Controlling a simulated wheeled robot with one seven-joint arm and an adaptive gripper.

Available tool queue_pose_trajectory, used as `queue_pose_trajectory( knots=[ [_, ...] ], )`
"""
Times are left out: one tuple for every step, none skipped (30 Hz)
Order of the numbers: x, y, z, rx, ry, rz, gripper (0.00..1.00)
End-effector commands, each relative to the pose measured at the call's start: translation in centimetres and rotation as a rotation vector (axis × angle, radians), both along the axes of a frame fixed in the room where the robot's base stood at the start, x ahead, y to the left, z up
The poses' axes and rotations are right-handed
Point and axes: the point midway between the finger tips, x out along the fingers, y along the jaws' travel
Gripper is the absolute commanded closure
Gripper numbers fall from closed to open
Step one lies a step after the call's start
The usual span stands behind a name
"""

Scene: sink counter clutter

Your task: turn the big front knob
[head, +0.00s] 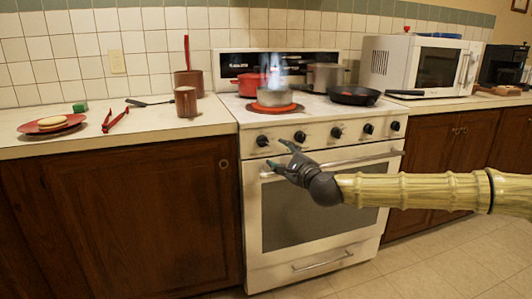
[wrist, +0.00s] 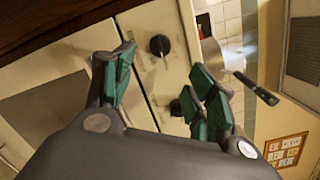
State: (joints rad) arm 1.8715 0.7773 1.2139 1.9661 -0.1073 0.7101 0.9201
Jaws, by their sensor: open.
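The white stove (head: 325,155) has a row of several dark round knobs along its front panel; none clearly looks bigger than the others. The leftmost knob (head: 262,141) and second knob (head: 299,136) are nearest my gripper (head: 277,153). My gripper is open and empty, in front of the panel and apart from the knobs as far as I can tell. In the wrist view, my fingers (wrist: 163,65) spread wide; the leftmost knob (wrist: 159,45) shows between and beyond the fingertips. The second knob (wrist: 176,107) is partly hidden by the right finger.
A steaming pot (head: 271,97) stands on a glowing red burner (head: 274,108) above the left knobs. The oven handle (head: 360,160) runs just below the panel. A black frying pan (head: 354,95) sits at the right. The counter (head: 110,138) holds red tongs (head: 115,117) and a plate.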

Motion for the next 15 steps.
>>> queue_pose_trajectory(
  knots=[
    [0.3, 0.1, 0.1, 0.002, -0.001, -0.001, 0.43],
    [0.6, 0.2, 0.1, 0.002, -0.002, -0.002, 0.43],
    [0.9, 0.4, 0.1, 0.002, -0.002, 0.000, 0.43],
    [1.2, 0.6, 0.0, 0.001, -0.002, 0.000, 0.43],
    [1.6, 0.8, 0.0, 0.001, -0.001, -0.001, 0.43],
    [2.1, 1.1, 0.0, 0.001, -0.002, 0.000, 0.43],
    [2.5, 1.3, 0.0, 0.000, -0.002, 0.001, 0.43],
    [3.0, 1.5, -0.1, 0.000, -0.002, 0.000, 0.43],
    [3.6, 1.8, -0.1, -0.001, -0.001, -0.001, 0.43],
    [4.0, 2.0, -0.1, -0.001, -0.001, -0.001, 0.43],
    [4.5, 2.3, -0.1, -0.001, -0.001, -0.001, 0.43],
    [5.1, 2.6, -0.1, -0.001, 0.000, 0.000, 0.43],
    [5.5, 2.7, -0.1, -0.001, 0.000, 0.000, 0.43],
    [5.9, 3.0, -0.1, -0.001, -0.001, 0.001, 0.43],
    [6.5, 3.3, -0.1, -0.001, 0.000, 0.000, 0.43]
  ],
)
